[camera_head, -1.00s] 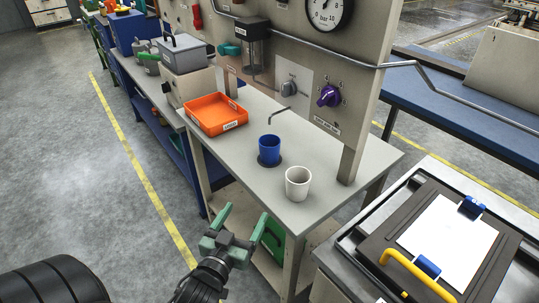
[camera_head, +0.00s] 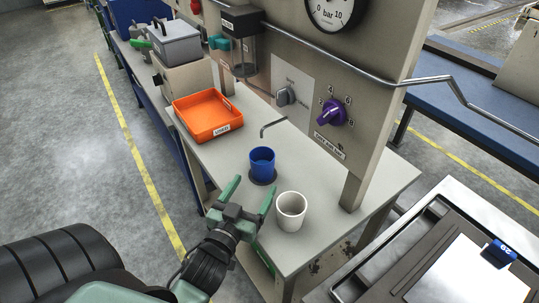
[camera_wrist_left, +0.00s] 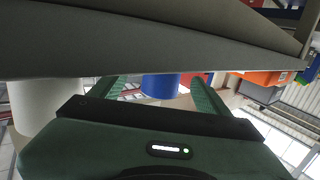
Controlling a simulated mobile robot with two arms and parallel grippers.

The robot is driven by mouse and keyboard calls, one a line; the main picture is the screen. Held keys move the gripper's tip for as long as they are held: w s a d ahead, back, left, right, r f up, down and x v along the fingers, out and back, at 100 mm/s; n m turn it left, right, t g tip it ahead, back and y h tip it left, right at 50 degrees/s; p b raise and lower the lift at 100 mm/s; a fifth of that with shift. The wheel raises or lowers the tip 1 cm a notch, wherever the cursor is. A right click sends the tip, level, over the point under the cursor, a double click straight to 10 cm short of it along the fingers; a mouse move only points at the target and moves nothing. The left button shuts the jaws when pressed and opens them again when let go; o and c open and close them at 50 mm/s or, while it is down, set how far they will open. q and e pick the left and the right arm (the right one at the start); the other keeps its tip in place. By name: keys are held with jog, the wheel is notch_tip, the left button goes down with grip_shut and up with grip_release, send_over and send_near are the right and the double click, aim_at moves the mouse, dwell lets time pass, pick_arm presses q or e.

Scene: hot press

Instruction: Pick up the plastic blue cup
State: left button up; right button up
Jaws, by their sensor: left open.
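The blue plastic cup (camera_head: 262,164) stands upright on a dark round spot on the grey workbench (camera_head: 330,222). A white cup (camera_head: 291,211) stands to its right, nearer the bench's front corner. My left gripper (camera_head: 252,190) is open and empty at the bench's front edge, its green fingers pointing toward the blue cup but apart from it. In the left wrist view the blue cup (camera_wrist_left: 160,86) shows between the two fingers (camera_wrist_left: 155,92), farther off, partly cut off by a grey surface above. The white cup (camera_wrist_left: 45,105) is at the left there. My right gripper is out of view.
An orange tray (camera_head: 207,115) sits on the bench to the left of the blue cup. A panel with a purple knob (camera_head: 332,113) and a gauge rises behind. A thin bent spout (camera_head: 272,125) hangs above the cup.

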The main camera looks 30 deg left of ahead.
aim_at(258, 174)
pick_arm(q)
jog(key=shift+w+r, duration=0.1)
jog(key=shift+w, duration=0.3)
jog(key=shift+w+a+r, duration=0.1)
jog(key=shift+w+r, duration=0.05)
jog(key=shift+w, duration=0.05)
jog(key=shift+p+x, duration=0.4)
jog(key=shift+x, duration=0.45)
jog(key=w, duration=0.1)
jog(key=w+a, duration=0.1)
jog(key=shift+w+a+f, duration=0.1)
jog(key=shift+w+f, duration=0.2)
jog(key=shift+w+a, duration=0.1)
jog(key=shift+w, duration=0.35)
jog(key=shift+f, duration=0.1)
jog(key=c, duration=1.3)
jog(key=shift+c, duration=1.3)
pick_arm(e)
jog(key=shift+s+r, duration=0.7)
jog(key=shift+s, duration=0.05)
